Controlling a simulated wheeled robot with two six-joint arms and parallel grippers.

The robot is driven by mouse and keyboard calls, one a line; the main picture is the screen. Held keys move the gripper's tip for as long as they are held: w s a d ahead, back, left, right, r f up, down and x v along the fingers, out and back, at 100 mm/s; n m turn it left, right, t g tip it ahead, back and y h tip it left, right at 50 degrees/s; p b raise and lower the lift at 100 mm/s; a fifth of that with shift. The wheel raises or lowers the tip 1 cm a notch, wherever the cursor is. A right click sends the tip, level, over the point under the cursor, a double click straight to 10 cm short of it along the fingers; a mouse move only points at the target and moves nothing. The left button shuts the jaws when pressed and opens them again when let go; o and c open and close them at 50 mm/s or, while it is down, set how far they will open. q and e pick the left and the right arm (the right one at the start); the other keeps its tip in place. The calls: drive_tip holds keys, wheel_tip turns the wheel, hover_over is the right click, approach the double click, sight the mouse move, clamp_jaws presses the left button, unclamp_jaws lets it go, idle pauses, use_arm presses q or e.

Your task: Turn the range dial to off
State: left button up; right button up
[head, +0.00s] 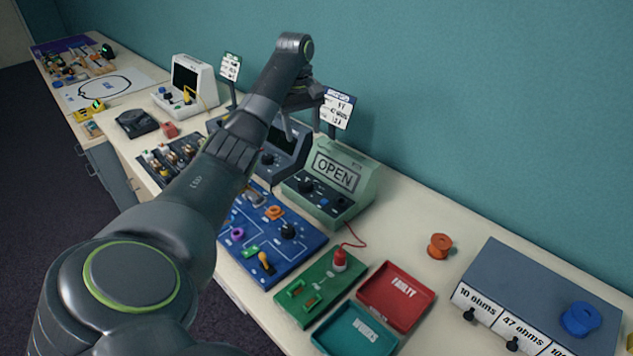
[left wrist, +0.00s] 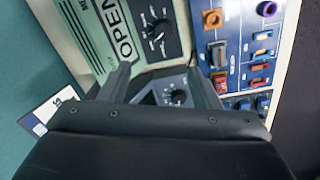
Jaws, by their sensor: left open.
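A pale green meter (head: 345,180) stands at the back of the bench; its display reads OPEN. A large black dial (head: 305,186) sits on its front, and it also shows in the left wrist view (left wrist: 156,32). Left of it is a grey meter with a smaller black dial (head: 267,160), seen between my fingers in the left wrist view (left wrist: 178,97). The dial markings are too small to read, so I cannot tell which is the range dial. My left gripper (left wrist: 164,72) is open and empty, above the grey meter, apart from both dials. My right gripper is out of view.
A blue circuit board (head: 265,245) lies in front of the meters. A green board (head: 318,290), a red FAULTY tray (head: 397,297) and a teal tray (head: 355,333) lie to the right. Sign cards (head: 338,108) stand behind. A grey resistor box (head: 535,295) is at far right.

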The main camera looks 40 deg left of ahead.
use_arm(q)
hover_over(305, 183)
drive_tip(key=f, duration=0.6)
drive_tip(key=f+p, duration=0.1)
drive_tip(key=f, duration=0.6)
drive_tip(key=shift+s, duration=0.2)
wheel_tip(305, 183, down, 3)
drive_tip(key=shift+w+f, duration=0.1)
drive_tip(key=shift+w, duration=0.05)
drive_tip(key=shift+f, duration=0.25)
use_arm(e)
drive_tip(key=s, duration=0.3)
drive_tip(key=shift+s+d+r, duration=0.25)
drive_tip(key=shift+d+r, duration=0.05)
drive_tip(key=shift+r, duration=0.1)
use_arm(q)
drive_tip(key=shift+c, duration=0.5)
drive_tip(key=c, duration=0.9)
